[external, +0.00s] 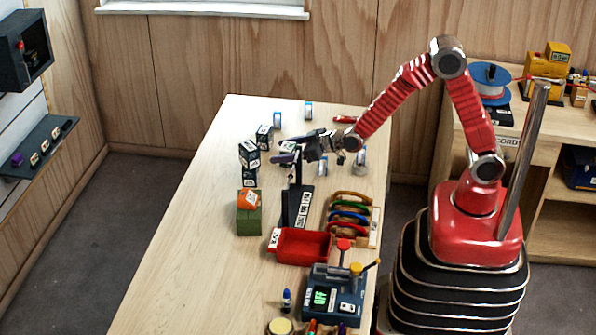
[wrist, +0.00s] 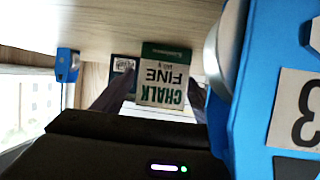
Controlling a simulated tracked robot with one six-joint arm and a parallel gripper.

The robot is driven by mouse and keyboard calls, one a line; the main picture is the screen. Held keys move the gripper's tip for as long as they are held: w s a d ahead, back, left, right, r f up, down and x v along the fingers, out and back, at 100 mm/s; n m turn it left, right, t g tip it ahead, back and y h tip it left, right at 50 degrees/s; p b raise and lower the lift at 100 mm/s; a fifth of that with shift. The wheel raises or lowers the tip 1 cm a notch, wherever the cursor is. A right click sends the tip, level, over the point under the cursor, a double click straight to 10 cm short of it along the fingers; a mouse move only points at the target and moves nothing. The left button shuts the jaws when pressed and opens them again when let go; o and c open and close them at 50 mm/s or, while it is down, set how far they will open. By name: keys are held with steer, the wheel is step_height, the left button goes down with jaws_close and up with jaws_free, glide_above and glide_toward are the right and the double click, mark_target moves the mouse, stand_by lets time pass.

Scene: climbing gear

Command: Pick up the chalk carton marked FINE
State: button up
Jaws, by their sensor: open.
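The chalk carton marked FINE (wrist: 160,92) is white and green. It appears upside down straight ahead in the wrist view, between the fingers of my gripper (wrist: 158,82), which are open; I cannot tell whether either finger touches it. In the external view my open gripper (external: 284,152) points left over the table. Dark cartons with white labels stand near it, one farther back (external: 264,137) and others stacked at the left (external: 249,155). Their lettering is too small to tell which is FINE. Another dark carton (wrist: 122,66) shows behind the FINE carton.
A black stand (external: 297,206) rises below my gripper. A green box (external: 249,220), red tray (external: 303,246), carabiner rack (external: 350,218) and device (external: 335,295) stand nearer. Blue-and-white items surround my gripper; one marked 3 (wrist: 270,80) is close at right. The table's left side is clear.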

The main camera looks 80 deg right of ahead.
steer(key=shift+x, duration=1.05)
steer(key=shift+c, duration=0.3)
steer(key=c, duration=1.1)
steer(key=shift+r, duration=0.1)
steer(key=shift+c, duration=0.2)
step_height(320, 180, up, 10)
